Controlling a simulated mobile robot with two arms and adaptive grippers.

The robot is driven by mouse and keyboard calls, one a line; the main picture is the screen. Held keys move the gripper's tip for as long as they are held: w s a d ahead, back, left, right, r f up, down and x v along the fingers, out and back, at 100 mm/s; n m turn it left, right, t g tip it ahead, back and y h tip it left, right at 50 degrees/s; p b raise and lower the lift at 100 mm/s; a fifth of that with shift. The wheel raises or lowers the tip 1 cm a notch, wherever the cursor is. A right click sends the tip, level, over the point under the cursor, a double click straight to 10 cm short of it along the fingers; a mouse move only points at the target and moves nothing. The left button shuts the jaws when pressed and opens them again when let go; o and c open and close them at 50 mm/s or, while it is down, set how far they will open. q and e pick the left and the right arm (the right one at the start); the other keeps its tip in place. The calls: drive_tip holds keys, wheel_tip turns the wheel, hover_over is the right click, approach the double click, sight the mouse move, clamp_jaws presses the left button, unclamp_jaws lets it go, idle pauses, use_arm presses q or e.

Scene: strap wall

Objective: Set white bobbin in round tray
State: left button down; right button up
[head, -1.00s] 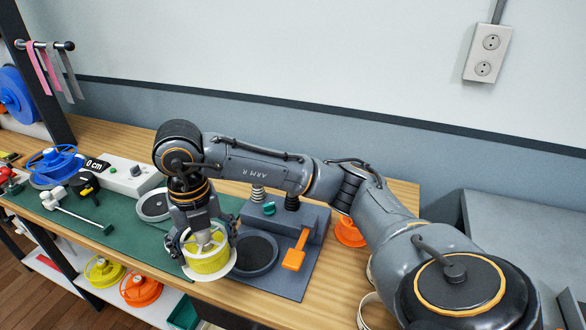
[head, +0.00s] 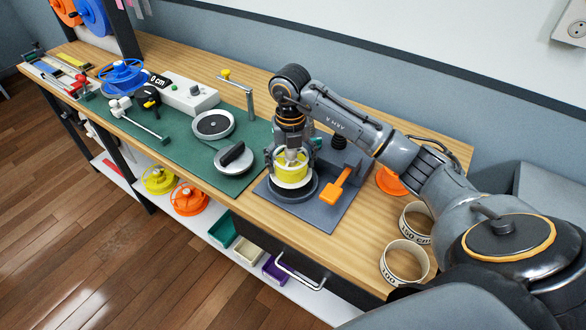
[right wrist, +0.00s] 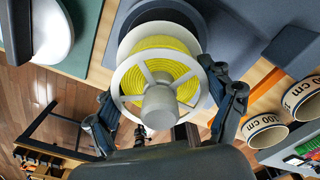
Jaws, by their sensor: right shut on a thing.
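The white bobbin (head: 291,172), wound with yellow strap, is held upright in my right gripper (head: 291,158). In the right wrist view, the bobbin's spoked white flange (right wrist: 128,84) and grey hub face the camera, with my right gripper's fingers (right wrist: 165,98) on both sides of its rim. The dark round tray (head: 292,195) lies on the grey base plate, directly under the bobbin. The bobbin hides most of the tray's inside, and I cannot tell whether the bobbin touches its floor. My left gripper is not in view.
An orange lever (head: 336,191) sits right of the tray. A white disc with a black handle (head: 234,157) and a grey round dish (head: 213,124) stand left on the green mat (head: 180,145). Two strap rings (head: 404,262) lie at the right front edge.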

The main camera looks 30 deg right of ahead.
drive_tip(key=shift+w+d+f, duration=0.1)
drive_tip(key=shift+d+f, duration=0.1)
drive_tip(key=shift+f, duration=0.1)
drive_tip(key=f+p, duration=0.1)
drive_tip(key=f, duration=0.2)
drive_tip(key=shift+w+d+p, duration=0.1)
drive_tip(key=shift+d+p, duration=0.1)
drive_tip(key=shift+p, duration=0.15)
drive_tip(key=shift+f, duration=0.3)
drive_tip(key=shift+f, duration=0.2)
drive_tip(key=o, duration=1.1)
drive_tip(key=shift+o, duration=0.2)
drive_tip(key=shift+r, duration=0.15)
